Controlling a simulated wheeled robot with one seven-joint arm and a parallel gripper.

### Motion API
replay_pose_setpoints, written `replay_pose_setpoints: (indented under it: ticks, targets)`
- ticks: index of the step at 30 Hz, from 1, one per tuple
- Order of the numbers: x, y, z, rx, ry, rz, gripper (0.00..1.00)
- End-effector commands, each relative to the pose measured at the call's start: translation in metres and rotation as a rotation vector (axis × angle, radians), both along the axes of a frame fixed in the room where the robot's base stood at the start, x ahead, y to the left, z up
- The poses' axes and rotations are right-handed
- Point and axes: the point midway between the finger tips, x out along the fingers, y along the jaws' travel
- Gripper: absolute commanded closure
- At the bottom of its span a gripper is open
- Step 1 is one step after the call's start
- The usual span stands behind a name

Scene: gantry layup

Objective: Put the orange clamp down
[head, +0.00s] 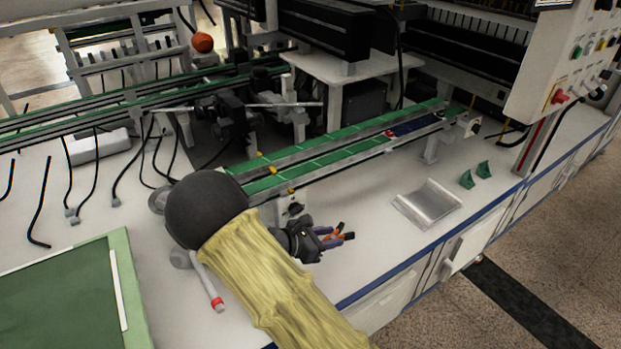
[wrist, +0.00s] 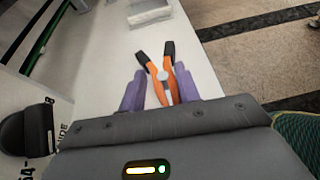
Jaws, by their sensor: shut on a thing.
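The orange clamp (wrist: 156,88) has orange arms, black tips and a grey pivot. It sits between the purple fingers of my gripper (wrist: 160,93) in the wrist view, with its black tips pointing away from me. In the head view my gripper (head: 330,238) is at the front part of the white bench (head: 375,245), and the clamp (head: 342,237) pokes out from its fingers to the right. My gripper is shut on the clamp. I cannot tell whether the clamp touches the bench top. The clamp's rear part is hidden by my gripper.
A silver metal tray (head: 428,204) lies on the bench to the right, with two small green brackets (head: 467,180) beyond it. The green conveyor (head: 330,153) runs behind my gripper. A green board (head: 60,300) lies at the lower left. Bare bench shows between gripper and tray.

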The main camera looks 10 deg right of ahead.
Motion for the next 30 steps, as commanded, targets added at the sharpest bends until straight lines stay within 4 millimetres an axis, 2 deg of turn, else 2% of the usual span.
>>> replay_pose_setpoints:
  ticks: [5,11,17,26,27,30]
  targets:
    - [-0.001,-0.001,-0.001,0.0,0.001,0.006,0.9]
    - [-0.008,-0.01,-0.012,-0.002,0.006,0.062,0.91]
    - [-0.02,-0.017,-0.034,-0.002,0.007,0.173,0.91]
    - [-0.041,-0.015,-0.068,-0.002,0.01,0.327,0.91]
    - [-0.038,-0.014,-0.054,0.0,0.001,0.324,0.91]
    - [-0.038,-0.014,-0.043,0.002,0.002,0.321,0.91]
